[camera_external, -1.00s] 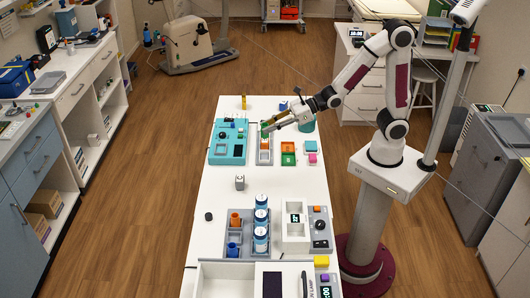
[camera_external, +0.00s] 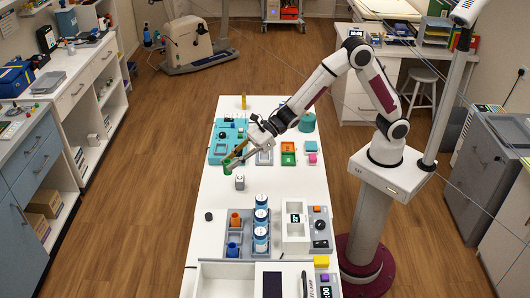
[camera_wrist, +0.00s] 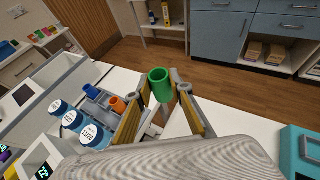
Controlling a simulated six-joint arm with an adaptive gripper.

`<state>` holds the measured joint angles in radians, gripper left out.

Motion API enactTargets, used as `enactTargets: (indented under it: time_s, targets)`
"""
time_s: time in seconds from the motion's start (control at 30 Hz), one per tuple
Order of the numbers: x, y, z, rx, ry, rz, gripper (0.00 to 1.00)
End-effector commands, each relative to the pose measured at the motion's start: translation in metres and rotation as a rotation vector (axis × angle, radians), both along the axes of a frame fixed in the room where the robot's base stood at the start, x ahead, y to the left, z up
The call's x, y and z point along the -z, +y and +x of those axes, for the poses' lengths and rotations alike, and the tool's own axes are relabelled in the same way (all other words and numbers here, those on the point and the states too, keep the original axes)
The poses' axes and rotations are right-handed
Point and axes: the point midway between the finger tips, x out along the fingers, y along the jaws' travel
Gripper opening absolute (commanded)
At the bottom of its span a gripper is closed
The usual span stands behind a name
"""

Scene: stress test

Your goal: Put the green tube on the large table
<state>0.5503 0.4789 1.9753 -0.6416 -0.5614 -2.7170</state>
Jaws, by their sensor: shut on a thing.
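The green tube (camera_external: 227,168) is at the tips of my gripper (camera_external: 233,161), over the large white table (camera_external: 213,190). In the wrist view the green tube (camera_wrist: 160,86) shows its open round end between the two fingertips of my gripper (camera_wrist: 164,97). My gripper is shut on it. The tube is low over or at the tabletop, beside a small grey block (camera_external: 239,182); I cannot tell whether it touches the table.
A teal tray (camera_external: 217,155) lies behind the gripper. Blue-and-white jars (camera_external: 261,222) and a grey holder with an orange cup (camera_external: 235,220) stand nearer the front. A small black object (camera_external: 208,216) lies near the left edge. The table between is clear.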

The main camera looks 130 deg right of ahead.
Motion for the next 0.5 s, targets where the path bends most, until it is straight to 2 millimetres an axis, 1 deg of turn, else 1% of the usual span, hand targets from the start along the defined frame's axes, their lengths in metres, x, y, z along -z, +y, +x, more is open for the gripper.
enactTargets:
  time_s: [0.03, 0.1, 0.5]
  targets:
    - [0.003, 0.003, 0.012, -0.021, 0.000, -0.001, 0.06]
    - [0.006, 0.007, 0.026, -0.049, 0.000, 0.000, 0.06]
    - [0.024, 0.039, 0.101, -0.210, -0.001, -0.002, 0.06]
